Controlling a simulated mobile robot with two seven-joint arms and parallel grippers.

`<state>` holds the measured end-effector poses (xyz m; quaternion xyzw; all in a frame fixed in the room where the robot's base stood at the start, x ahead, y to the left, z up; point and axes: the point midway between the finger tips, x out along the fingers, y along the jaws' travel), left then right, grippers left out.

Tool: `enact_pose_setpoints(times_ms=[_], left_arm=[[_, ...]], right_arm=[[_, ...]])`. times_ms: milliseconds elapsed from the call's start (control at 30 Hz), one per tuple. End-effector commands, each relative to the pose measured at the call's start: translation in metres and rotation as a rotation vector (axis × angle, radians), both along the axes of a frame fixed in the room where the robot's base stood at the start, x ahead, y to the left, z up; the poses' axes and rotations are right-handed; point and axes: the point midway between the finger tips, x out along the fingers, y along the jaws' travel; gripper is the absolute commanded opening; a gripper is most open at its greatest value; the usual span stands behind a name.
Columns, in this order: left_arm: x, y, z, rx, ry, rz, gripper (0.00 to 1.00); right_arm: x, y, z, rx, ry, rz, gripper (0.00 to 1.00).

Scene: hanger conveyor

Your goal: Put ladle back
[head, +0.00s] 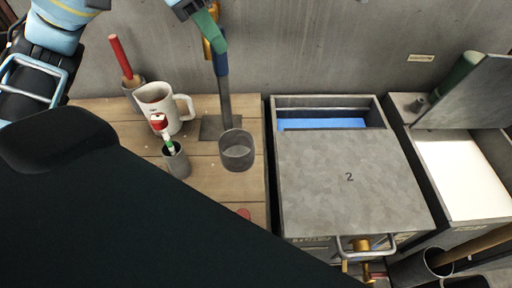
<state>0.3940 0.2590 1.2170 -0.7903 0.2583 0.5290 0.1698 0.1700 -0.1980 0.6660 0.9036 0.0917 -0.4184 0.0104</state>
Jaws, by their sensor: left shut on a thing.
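The ladle has a green and blue handle (214,35), a straight grey shaft and a grey metal cup (237,151) at its lower end. It is upright above the wooden table's right part, cup down. My left gripper (190,8) shows only partly at the top edge, shut on the upper end of the handle. A brass piece (209,46) shows beside the handle, and a dark square plate (212,127) lies behind the cup. I cannot tell whether the ladle touches the brass piece or the table. My right gripper is not in view.
On the table (246,206) stand a white mug (160,104), a red-handled tool (121,57) in a grey cup, and a small dark cup (178,162) with a red-topped item. A grey wall closes the back.

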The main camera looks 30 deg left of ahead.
Motion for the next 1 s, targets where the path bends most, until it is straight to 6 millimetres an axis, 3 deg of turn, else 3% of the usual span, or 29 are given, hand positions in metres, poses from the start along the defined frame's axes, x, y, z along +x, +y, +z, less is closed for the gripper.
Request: enact_pose_setpoints(times_ms=[300,633,1000], left_arm=[[-0.003,0.004,-0.002,-0.001,-0.001,0.001,0.00],[-0.004,0.004,-0.053,0.000,0.001,0.002,0.00],[-0.003,0.004,-0.072,-0.001,0.000,0.002,0.00]], right_arm=[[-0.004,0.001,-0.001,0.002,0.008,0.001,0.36],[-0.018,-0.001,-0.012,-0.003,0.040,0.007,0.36],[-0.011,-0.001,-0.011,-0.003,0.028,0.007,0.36]])
